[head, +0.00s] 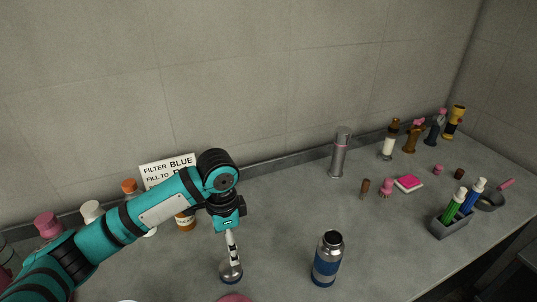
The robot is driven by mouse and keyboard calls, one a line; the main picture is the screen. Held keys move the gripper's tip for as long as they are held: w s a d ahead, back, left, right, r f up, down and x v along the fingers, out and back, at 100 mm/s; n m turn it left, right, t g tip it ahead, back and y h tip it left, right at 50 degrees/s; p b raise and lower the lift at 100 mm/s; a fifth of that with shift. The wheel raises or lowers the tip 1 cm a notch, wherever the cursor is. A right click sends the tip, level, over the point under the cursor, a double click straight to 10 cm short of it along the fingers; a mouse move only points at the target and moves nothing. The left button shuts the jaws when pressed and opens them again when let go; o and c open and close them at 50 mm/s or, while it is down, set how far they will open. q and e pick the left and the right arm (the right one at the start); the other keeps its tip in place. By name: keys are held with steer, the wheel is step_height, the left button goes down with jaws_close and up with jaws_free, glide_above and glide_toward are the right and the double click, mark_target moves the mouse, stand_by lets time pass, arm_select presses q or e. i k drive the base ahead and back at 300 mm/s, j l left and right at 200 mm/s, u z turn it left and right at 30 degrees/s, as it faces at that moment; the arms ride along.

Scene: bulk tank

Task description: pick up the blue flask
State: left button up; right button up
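The blue flask (325,272) stands upright at the front middle of the counter. It has a silver neck with an open dark mouth and a blue body with a pale band. My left gripper (231,245) points down, to the left of the flask and apart from it. Its slim black and white end reaches down to a small round metal object (231,273) on the counter. I cannot tell whether the fingers are open or shut on that object. My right gripper is not in view.
A tall silver cylinder (340,153) stands near the back wall. Bottles and a sign (167,166) stand behind my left arm. Counter around the flask is clear.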

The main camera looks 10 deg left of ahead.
mark_target(331, 246)
steer(key=k, duration=1.5)
